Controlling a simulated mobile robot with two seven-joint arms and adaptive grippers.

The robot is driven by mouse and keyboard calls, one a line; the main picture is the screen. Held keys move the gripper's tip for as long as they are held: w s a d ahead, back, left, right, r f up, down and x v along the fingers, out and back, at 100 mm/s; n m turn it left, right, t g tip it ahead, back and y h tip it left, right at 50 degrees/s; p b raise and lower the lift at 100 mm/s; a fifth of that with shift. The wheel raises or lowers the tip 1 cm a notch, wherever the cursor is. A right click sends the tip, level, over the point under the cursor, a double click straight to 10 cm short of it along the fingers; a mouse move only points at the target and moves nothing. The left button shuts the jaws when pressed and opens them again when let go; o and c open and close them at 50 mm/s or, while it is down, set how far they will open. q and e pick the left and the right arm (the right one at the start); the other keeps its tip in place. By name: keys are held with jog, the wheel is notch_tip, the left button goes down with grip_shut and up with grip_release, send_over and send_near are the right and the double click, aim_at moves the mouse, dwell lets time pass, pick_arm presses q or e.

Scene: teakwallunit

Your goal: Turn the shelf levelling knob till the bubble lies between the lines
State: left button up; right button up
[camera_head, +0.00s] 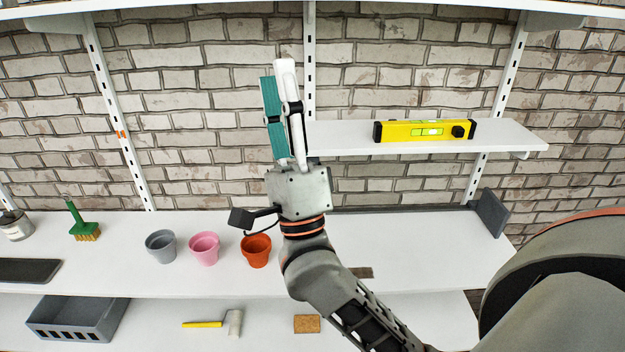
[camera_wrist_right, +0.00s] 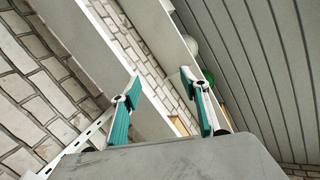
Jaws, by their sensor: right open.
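A yellow spirit level (camera_head: 400,131) with black ends lies along the white upper shelf (camera_head: 340,139). Its green vial (camera_head: 416,132) shows a bright patch towards the right; the bubble and lines are too small to read surely. A dark round knob-like part (camera_head: 458,131) sits on the level's right end. A small pale part (camera_head: 524,154) shows under the shelf's right end; I cannot tell what it is. My right gripper (camera_head: 277,72) points up, left of the level and apart from it. In the wrist view it (camera_wrist_right: 160,87) is open and empty. My left gripper is out of view.
Grey (camera_head: 161,246), pink (camera_head: 204,248) and orange pots (camera_head: 256,250) stand on the lower shelf (camera_head: 410,235). A green brush (camera_head: 84,228) is further left, a dark bookend-like plate (camera_head: 489,212) at right. The wall between the two shelves is clear right of my gripper.

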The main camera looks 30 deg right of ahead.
jog(key=w+d+f+m+g+h, duration=0.1)
jog(key=w+d+f+m+g, duration=0.15)
jog(key=f+m+g, duration=0.4)
jog(key=w+d+f+m+g+h, duration=0.1)
jog(key=w+d+f+m+g, duration=0.2)
jog(key=f+m, duration=0.65)
jog(key=w+d+f+m+g+h, duration=0.1)
jog(key=d+f+m+g, duration=0.4)
jog(key=f, duration=0.6)
jog(key=x, duration=0.7)
jog(key=shift+w+r, duration=0.15)
jog(key=shift+r, duration=0.1)
jog(key=shift+a, duration=0.1)
jog(key=c, duration=1.1)
